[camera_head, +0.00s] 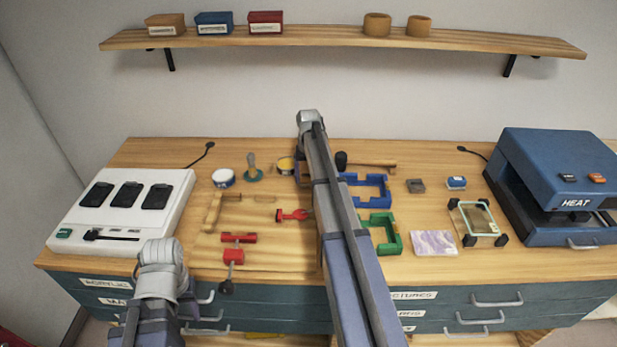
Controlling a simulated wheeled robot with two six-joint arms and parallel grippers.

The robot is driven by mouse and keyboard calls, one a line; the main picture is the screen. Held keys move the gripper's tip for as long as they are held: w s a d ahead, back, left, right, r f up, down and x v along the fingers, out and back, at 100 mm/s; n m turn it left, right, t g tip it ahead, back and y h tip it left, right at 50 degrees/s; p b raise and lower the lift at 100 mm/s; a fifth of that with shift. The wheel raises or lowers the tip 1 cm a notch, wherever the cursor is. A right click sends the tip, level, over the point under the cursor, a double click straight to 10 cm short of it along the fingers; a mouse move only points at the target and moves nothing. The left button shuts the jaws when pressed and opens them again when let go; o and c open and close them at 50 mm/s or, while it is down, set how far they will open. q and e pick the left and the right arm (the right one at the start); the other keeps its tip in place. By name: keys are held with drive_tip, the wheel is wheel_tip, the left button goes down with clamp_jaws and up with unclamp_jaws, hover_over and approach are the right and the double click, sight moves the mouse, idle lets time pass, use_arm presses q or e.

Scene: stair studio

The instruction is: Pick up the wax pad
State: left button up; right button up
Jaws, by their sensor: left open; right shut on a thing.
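A round dark-rimmed pad with a yellow top (286,164), which looks like the wax pad, is at the middle back of the bench. My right arm reaches over the bench, its wrist above and just right of the pad. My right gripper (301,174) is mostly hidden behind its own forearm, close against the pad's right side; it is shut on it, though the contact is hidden. My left gripper (188,299) is low at the bench's front edge, mostly hidden by its wrist, open and away from the pad.
A white control box (124,210) stands at left and a blue heat press (555,185) at right. A white round tin (223,178), a green-based stamp (253,170), red clamps (238,246), blue (376,190) and green (389,232) frames, and a marbled block (433,243) lie around.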

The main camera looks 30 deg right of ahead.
sight(308, 175)
wheel_tip(308, 175, up, 9)
drive_tip(key=p, duration=0.8)
drive_tip(key=o, duration=0.8)
drive_tip(key=c, duration=0.6)
